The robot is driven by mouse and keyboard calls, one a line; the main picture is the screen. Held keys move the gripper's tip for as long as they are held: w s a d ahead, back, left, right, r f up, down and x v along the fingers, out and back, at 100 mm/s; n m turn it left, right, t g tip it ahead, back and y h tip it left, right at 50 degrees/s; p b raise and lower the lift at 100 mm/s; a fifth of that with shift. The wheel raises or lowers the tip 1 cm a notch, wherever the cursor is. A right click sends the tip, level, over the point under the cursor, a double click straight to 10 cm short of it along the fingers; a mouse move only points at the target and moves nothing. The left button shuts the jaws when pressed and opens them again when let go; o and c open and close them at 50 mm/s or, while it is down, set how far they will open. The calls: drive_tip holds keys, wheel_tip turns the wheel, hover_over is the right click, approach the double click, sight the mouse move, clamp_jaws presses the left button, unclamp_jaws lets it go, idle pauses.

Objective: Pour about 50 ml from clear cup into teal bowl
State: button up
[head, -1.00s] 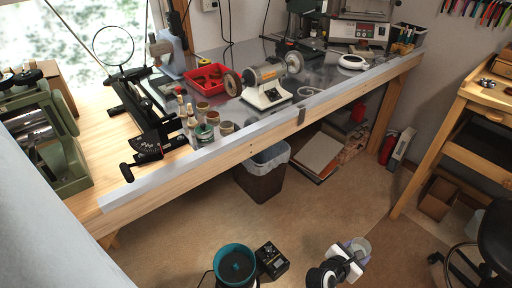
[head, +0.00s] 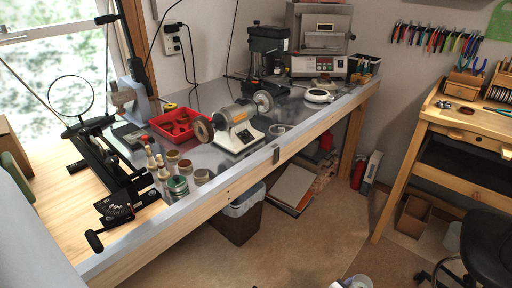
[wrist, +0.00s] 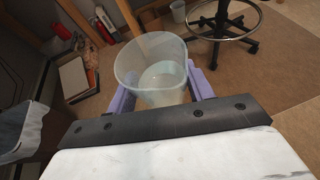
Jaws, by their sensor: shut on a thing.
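The clear cup (wrist: 150,66) fills the upper middle of the wrist view, its mouth facing up toward the camera. A pale round surface shows inside it; the amount of liquid is hard to judge. My gripper (wrist: 162,90) has its lilac fingers on either side of the cup and is shut on it. In the head view only the top of the cup (head: 361,282) shows at the bottom edge, with a bit of the white gripper beside it. The teal bowl is not in view now.
A long workbench (head: 250,171) carries a grinder (head: 234,127), a red tray (head: 178,123) and several small jars. A bin (head: 240,215) stands below it. A wooden desk (head: 445,118) and a stool (head: 487,240) are at right.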

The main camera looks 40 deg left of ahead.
drive_tip(key=s+a+f+n+y+b, duration=0.1)
drive_tip(key=s+a+f+n+y, duration=0.15)
drive_tip(key=a, duration=0.95)
drive_tip(key=s+a+f+n+y, duration=0.1)
drive_tip(key=a+f+n+y, duration=0.15)
drive_tip(key=a, duration=0.95)
drive_tip(key=s+a+f+n+y+b, duration=0.1)
drive_tip(key=s+a+f+y, duration=0.15)
drive_tip(key=a, duration=1.05)
drive_tip(key=s+a+f+n+g+y+b, duration=0.15)
drive_tip(key=s+a+f+n+y, duration=0.3)
drive_tip(key=s+a, duration=0.55)
drive_tip(key=s+a+f+n+g+y, duration=0.4)
drive_tip(key=s+a+f+n+g, duration=0.25)
drive_tip(key=s+f, duration=0.35)
drive_tip(key=s+d+f+n+g+y+b, duration=0.1)
drive_tip(key=s+f+n+g+b, duration=0.1)
drive_tip(key=f, duration=0.5)
drive_tip(key=shift+s+d+f+n+g, duration=0.3)
drive_tip(key=shift+s+f+n+g, duration=0.1)
drive_tip(key=shift+s+n+g, duration=0.55)
drive_tip(key=shift+w, duration=0.1)
drive_tip(key=shift+d+y, duration=0.15)
drive_tip(key=shift+y, duration=0.15)
